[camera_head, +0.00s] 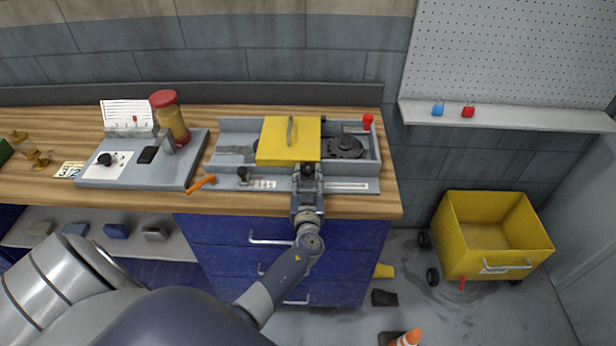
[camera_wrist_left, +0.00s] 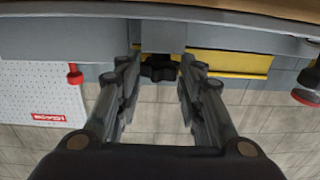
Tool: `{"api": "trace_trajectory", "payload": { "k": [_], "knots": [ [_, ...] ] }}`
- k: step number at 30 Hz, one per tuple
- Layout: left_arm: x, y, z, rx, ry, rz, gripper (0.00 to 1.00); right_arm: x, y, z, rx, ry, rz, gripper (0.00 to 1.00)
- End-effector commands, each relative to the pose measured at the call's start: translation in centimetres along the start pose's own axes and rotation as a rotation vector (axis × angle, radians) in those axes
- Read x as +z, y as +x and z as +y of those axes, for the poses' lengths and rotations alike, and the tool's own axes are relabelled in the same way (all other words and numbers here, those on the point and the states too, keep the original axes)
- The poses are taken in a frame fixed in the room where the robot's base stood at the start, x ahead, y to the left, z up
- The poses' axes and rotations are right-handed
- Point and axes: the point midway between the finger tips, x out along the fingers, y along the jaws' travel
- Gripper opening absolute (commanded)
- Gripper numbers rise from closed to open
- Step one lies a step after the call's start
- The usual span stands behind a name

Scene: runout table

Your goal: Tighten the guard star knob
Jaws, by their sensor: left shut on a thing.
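The black star knob (camera_wrist_left: 158,69) shows in the left wrist view, in front of the yellow guard (camera_wrist_left: 230,63). My left gripper (camera_wrist_left: 161,66) has a finger on each side of the knob and is shut on it. In the head view the yellow guard (camera_head: 275,150), with a grey handle on top, sits over the grey machine bed. My left gripper (camera_head: 308,178) is at the guard's front right corner and largely hides the knob there. My right gripper is not in view.
A red-knobbed lever (camera_head: 367,121) and a dark round disc (camera_head: 345,147) are right of the guard. An orange handle (camera_head: 201,183) and another black knob (camera_head: 242,173) are to the left. A control panel (camera_head: 140,160) and red-lidded jar (camera_head: 169,115) stand further left. A yellow cart (camera_head: 452,235) is on the floor.

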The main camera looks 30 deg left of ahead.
Motion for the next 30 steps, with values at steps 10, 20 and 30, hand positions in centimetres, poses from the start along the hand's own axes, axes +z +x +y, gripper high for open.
{"api": "trace_trajectory", "payload": {
  "k": [10, 20, 30],
  "knots": [
    [0.6, 0.1, -0.7, 0.199, 0.004, 0.007, 0.11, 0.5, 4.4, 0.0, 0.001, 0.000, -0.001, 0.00],
    [0.3, 0.3, -1.4, 0.454, 0.002, 0.005, 0.11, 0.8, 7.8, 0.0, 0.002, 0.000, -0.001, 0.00],
    [0.0, 0.6, -1.7, 0.626, 0.002, 0.003, 0.11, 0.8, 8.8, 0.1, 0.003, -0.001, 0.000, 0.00]
  ]
}}
